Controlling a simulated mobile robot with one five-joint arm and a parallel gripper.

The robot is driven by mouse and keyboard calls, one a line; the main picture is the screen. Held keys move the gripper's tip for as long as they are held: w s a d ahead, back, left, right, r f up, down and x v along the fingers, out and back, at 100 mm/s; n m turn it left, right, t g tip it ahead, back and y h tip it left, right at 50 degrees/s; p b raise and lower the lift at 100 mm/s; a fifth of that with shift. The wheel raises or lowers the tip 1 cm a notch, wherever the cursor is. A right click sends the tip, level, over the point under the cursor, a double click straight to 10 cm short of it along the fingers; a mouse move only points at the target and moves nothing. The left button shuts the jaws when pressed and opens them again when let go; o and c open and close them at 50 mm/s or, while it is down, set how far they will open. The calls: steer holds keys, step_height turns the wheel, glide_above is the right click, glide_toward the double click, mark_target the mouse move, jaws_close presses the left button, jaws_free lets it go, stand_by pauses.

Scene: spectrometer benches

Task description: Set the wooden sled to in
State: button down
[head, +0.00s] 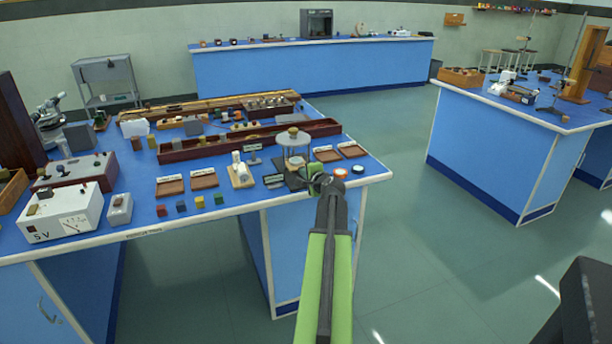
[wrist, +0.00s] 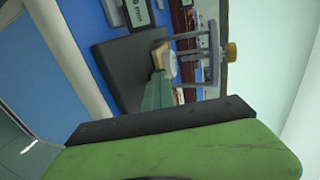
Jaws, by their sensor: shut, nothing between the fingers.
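My gripper (head: 318,182) is at the front right corner of the left bench, beside a small stand with a round top and a brass knob (head: 293,133). In the wrist view the grey-green gripper tip (wrist: 157,92) is shut and empty. It is close to a small pale wooden block (wrist: 164,62), which may be the wooden sled; I cannot tell whether they touch. The block is between a dark flat plate (wrist: 128,68) and the stand's grey frame (wrist: 205,55). In the head view my gripper and the stand hide this block.
The blue left bench (head: 130,215) carries long dark wooden troughs (head: 230,144), shallow brown trays (head: 170,186), small coloured cubes (head: 200,203) and a white meter (head: 62,213). Orange and white round pieces (head: 341,172) lie right of my gripper. Open floor (head: 400,235) separates it from the right bench (head: 490,150).

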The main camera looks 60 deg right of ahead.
steer(key=shift+w+d, duration=1.05)
steer(key=shift+r, duration=0.1)
steer(key=shift+s+a, duration=0.15)
steer(key=shift+a, duration=0.1)
steer(key=s+a, duration=0.2)
steer(key=shift+s+a, duration=0.2)
steer(key=shift+a, duration=0.1)
steer(key=p+v, duration=0.3)
steer(key=v, duration=0.7)
steer(key=shift+s+d, duration=0.2)
steer(key=shift+s, duration=0.3)
